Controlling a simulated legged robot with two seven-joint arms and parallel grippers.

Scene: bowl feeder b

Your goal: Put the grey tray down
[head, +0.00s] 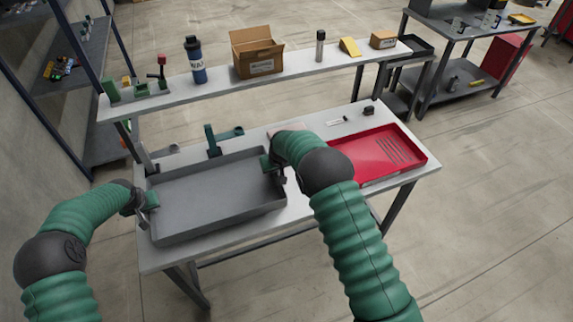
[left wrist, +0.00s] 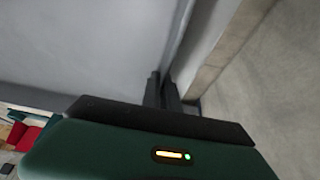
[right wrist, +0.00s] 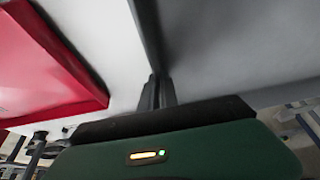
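The grey tray (head: 215,195) is level and empty, over the left part of the white worktable (head: 300,215). I cannot tell whether its underside touches the tabletop or is just above it. My left gripper (head: 148,203) is shut on the tray's left wall; the left wrist view shows its two fingers (left wrist: 162,90) close together on the rim. My right gripper (head: 276,172) is shut on the right wall, its fingers (right wrist: 156,92) on the rim in the right wrist view. My right arm hides part of the table between the trays.
A red tray (head: 375,160) lies to the right on the table. A dark green fixture (head: 214,145) stands behind the grey tray. A raised shelf (head: 220,85) at the back holds a blue bottle (head: 195,62), an open cardboard box (head: 256,55) and other items.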

